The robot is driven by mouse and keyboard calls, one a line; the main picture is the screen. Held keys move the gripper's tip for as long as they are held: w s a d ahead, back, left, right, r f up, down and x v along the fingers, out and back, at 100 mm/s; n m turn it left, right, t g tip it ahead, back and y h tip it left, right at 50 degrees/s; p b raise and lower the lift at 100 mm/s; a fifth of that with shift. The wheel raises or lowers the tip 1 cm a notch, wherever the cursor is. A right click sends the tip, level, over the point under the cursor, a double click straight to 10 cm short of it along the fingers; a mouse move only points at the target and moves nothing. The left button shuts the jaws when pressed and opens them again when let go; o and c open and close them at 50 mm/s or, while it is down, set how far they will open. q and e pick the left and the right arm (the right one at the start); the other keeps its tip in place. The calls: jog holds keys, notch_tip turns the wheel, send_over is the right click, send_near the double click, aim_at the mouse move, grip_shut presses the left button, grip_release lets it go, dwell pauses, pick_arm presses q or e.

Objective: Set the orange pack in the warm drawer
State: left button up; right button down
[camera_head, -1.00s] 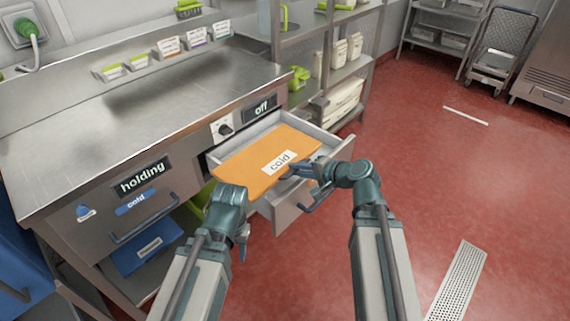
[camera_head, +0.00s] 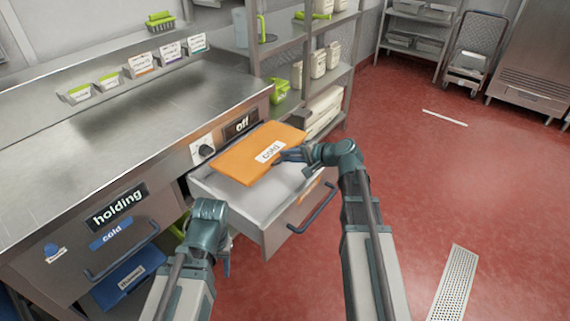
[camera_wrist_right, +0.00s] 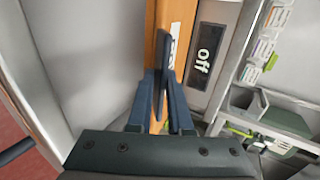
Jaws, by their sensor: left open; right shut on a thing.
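The orange pack (camera_head: 240,165) is a flat slab with a white label reading "cold". My right gripper (camera_head: 283,157) is shut on its right edge and holds it over the open drawer (camera_head: 250,208). The pack's edge (camera_wrist_right: 158,25) also shows between the fingers in the right wrist view. The drawer is pulled out below a panel labelled "off" (camera_head: 240,125) with a dial; its visible floor is bare. Whether the pack touches the drawer is hard to tell. My left gripper (camera_head: 225,262) is open and empty, in front of the drawer's left side.
A second drawer front labelled "holding" (camera_head: 118,207) and "cold" is closed at the left. The steel counter (camera_head: 120,130) is mostly clear. Shelves with white containers (camera_head: 318,65) stand behind the drawer. The red floor at the right is open.

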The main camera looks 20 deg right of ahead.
jog(key=shift+f+b, duration=1.4)
jog(key=shift+b, duration=0.1)
jog(key=shift+f+b, duration=0.35)
jog(key=shift+f, duration=0.05)
jog(key=shift+r, duration=0.1)
jog(key=c, duration=0.9)
grip_release()
